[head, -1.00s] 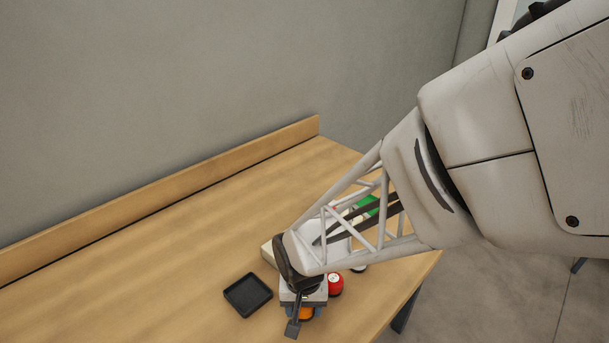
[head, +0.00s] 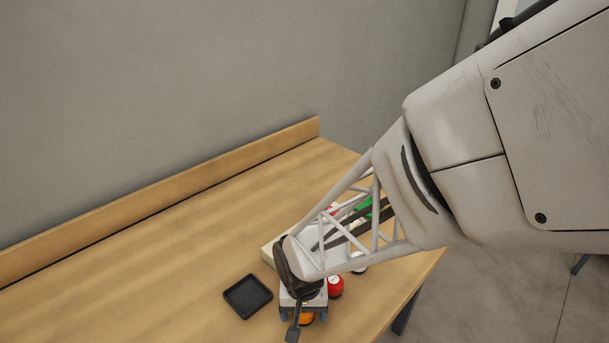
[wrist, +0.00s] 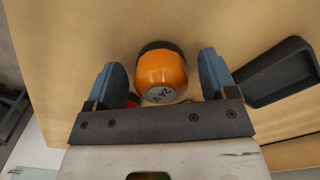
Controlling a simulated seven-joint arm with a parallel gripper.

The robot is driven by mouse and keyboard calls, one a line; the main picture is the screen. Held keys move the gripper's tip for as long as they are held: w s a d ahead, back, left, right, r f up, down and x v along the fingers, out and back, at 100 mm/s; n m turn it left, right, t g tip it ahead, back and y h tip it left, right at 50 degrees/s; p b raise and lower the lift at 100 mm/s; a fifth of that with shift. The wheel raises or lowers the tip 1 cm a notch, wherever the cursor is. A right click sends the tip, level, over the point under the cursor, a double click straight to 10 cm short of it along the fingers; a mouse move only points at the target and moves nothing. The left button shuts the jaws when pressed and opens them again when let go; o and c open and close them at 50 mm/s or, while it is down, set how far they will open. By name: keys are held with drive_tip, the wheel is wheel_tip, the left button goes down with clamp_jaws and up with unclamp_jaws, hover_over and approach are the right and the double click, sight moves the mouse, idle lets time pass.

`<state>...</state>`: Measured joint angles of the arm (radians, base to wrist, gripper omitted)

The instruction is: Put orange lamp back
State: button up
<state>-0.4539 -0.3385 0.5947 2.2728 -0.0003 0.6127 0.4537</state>
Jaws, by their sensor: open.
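The orange lamp (wrist: 161,74) has a dark base band and a grey end marked "24V". In the wrist view it lies between the two blue fingers of my gripper (wrist: 163,85), with a gap on each side. My gripper is open. In the head view only a bit of the orange lamp (head: 306,318) shows below my gripper (head: 300,315), which hides the rest. A light-coloured panel or box (head: 268,252) stands behind my gripper, mostly hidden by my arm.
A red lamp (head: 335,287) stands just right of my gripper. A white one (head: 358,266) and a green one (head: 364,208) are farther back, partly hidden. A black square tray (head: 248,296) lies to the left. The table's left side is clear.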

drive_tip(key=shift+r, duration=0.1)
wheel_tip(320, 180, up, 12)
idle(0.8)
idle(0.5)
drive_tip(key=s+d+r+t, duration=0.1)
drive_tip(key=s+d+r, duration=0.3)
drive_tip(key=d, duration=0.5)
drive_tip(key=s+d+r+t, duration=0.1)
drive_tip(key=s+d+r, duration=0.3)
drive_tip(key=d+r, duration=0.4)
drive_tip(key=shift+d+t, duration=0.3)
drive_tip(key=shift+d, duration=0.6)
drive_tip(key=shift+s, duration=0.1)
